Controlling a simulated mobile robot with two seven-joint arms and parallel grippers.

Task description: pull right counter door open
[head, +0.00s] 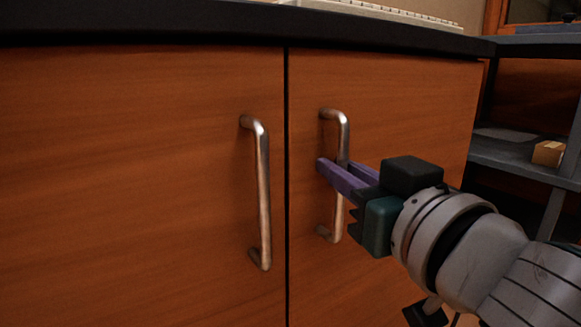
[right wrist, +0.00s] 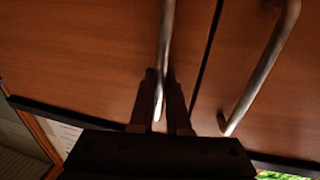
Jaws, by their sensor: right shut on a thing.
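The right counter door (head: 410,110) is a brown wood panel, flush with the left door across a narrow dark gap; it looks closed. Its metal bar handle (head: 338,213) stands upright near the gap. My right gripper (head: 340,176) comes in from the right with its purple fingers around the middle of this handle, shut on it. In the right wrist view the handle (right wrist: 165,50) runs between the two dark fingers. My left gripper is not in view.
The left door (head: 130,170) has a similar handle (head: 263,195) close by on the left. A dark countertop (head: 200,22) overhangs both doors. At the right, a grey shelf (head: 510,155) holds a small box (head: 548,153).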

